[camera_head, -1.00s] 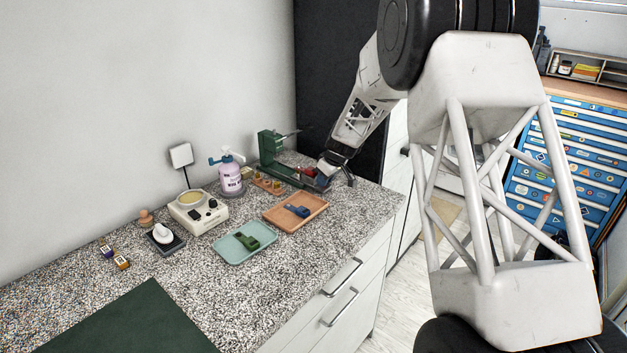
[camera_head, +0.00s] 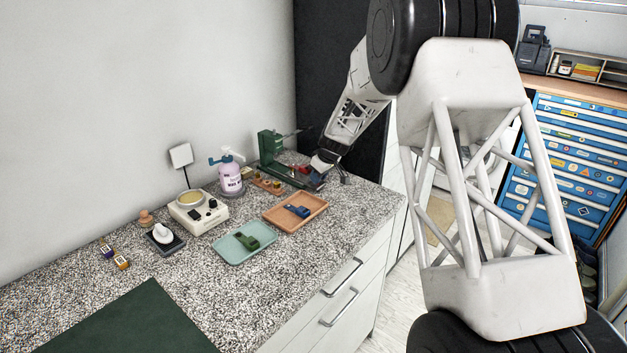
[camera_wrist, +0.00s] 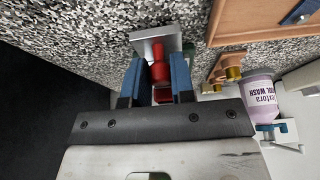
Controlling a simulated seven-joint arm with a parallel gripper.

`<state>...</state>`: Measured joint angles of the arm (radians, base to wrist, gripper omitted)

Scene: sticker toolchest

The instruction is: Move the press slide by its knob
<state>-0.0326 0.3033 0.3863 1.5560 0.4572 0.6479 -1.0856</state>
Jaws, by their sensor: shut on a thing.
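The press is a green machine (camera_head: 270,146) with an upright body at the back right of the counter, and a low green base extends to the right from it. In the wrist view, the red knob (camera_wrist: 159,68) stands between my blue fingers, beside a pale metal plate (camera_wrist: 150,36). My gripper (camera_wrist: 157,62) is shut on the red knob, one finger on each side.
A purple-labelled pump bottle (camera_head: 230,178) and a small wooden holder (camera_head: 268,185) stand left of the press. An orange tray (camera_head: 276,222) with a blue piece and a teal tray (camera_head: 229,252) with a green piece lie in front. The counter's right front edge is clear.

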